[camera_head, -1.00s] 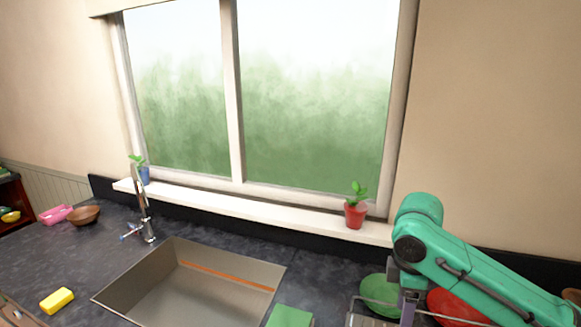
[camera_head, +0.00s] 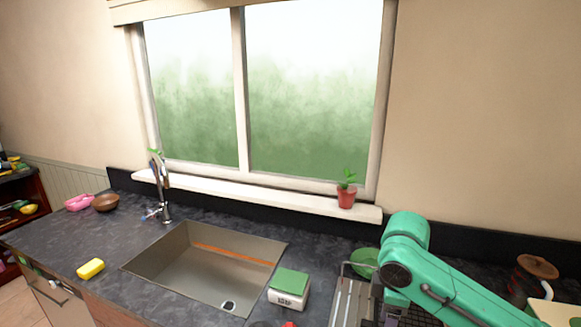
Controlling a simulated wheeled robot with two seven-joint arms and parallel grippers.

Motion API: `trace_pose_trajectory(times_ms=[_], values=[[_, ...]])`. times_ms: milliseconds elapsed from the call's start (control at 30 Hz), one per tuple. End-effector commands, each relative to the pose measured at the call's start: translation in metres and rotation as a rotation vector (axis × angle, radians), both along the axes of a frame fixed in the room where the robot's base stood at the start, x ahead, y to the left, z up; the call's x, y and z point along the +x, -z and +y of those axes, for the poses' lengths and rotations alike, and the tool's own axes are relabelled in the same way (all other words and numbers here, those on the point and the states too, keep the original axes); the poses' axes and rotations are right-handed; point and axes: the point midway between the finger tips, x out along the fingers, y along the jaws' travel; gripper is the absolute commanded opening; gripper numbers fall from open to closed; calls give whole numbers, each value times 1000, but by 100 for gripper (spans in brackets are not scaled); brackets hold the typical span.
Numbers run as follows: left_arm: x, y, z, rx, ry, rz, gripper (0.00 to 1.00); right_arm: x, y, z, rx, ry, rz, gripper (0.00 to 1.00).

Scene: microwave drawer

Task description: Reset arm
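My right arm (camera_head: 440,280) is a green arm that comes in from the right and bends over the dish rack at the lower right. Its gripper is not clearly visible; the arm's end goes down out of the bottom of the picture. My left arm and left gripper do not show.
A steel sink (camera_head: 190,270) with a faucet (camera_head: 162,188) is set in the dark counter (camera_head: 85,242). A yellow sponge (camera_head: 91,268) lies left of it, a green-topped box (camera_head: 289,288) right. A dish rack (camera_head: 350,300) holds a green plate (camera_head: 365,262). A potted plant (camera_head: 346,195) stands on the sill.

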Motion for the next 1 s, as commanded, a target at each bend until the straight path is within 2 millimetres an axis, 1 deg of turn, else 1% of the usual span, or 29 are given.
trace_pose_trajectory(times_ms=[33, 133, 367, 467, 533, 567, 667, 867, 1000], values=[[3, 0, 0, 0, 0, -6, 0, -2, 8, 8, 14, -4, -4, 64], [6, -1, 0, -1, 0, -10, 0, -4, 22, 24, 48, -3, -24, 64], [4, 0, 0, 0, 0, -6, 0, -17, 60, 67, 183, 58, -87, 64], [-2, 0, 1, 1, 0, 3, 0, -28, 78, 84, 272, 145, -120, 64], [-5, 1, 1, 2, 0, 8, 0, -38, 91, 89, 338, 248, -144, 64], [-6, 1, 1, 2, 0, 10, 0, -42, 97, 88, 361, 303, -153, 64], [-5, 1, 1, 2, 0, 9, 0, -56, 113, 74, 402, 481, -184, 64], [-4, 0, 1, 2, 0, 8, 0, -90, 141, 28, 370, 777, -224, 64], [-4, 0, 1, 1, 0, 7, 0, -122, 157, -10, 297, 949, -245, 64]])
